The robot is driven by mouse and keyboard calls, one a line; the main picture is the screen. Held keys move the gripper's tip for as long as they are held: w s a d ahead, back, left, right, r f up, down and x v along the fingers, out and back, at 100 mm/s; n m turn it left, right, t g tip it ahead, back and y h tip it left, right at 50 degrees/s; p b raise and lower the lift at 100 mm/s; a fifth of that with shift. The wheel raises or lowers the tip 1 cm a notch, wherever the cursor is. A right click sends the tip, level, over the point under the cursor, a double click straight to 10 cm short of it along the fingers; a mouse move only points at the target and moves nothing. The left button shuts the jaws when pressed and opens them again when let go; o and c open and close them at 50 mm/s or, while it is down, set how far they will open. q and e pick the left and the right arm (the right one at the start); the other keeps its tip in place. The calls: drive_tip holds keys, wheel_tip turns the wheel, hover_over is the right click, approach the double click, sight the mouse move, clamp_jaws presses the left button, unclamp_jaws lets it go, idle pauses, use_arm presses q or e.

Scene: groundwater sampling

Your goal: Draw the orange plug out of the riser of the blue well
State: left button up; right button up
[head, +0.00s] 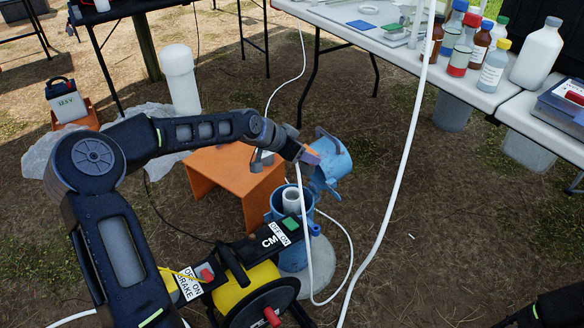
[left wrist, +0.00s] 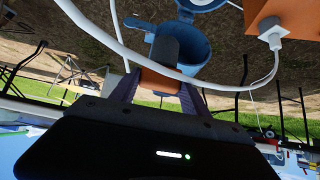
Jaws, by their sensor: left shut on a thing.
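The blue well (head: 292,255) stands below the middle of the head view, its blue lid (head: 333,168) swung open at the back right. The white riser (head: 291,200) stands upright inside it, and its top shows with no plug in it. My left gripper (head: 308,157) is above and behind the riser, beside the lid. In the left wrist view, the left gripper (left wrist: 160,88) is shut on the orange plug (left wrist: 160,79), whose dark grey body (left wrist: 166,50) points away from the fingers. The plug is clear of the riser. My right gripper is out of view.
An orange bench (head: 222,172) stands left of the well. A yellow cable reel (head: 248,290) stands in front. A white hose (head: 400,190) hangs at the right and another white line passes near my gripper. Tables with bottles (head: 493,68) stand at the back right.

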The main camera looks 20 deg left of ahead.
use_arm(q)
drive_tip(key=s+d+r+n+y, duration=0.1)
drive_tip(key=s+d+r+n, duration=0.1)
drive_tip(key=s+d+r, duration=0.5)
wheel_tip(320, 180, up, 5)
drive_tip(key=shift+s+d+f+t+y, duration=0.15)
drive_tip(key=shift+d+t+y, duration=0.15)
drive_tip(key=shift+d, duration=0.45)
drive_tip(key=shift+d, duration=0.1)
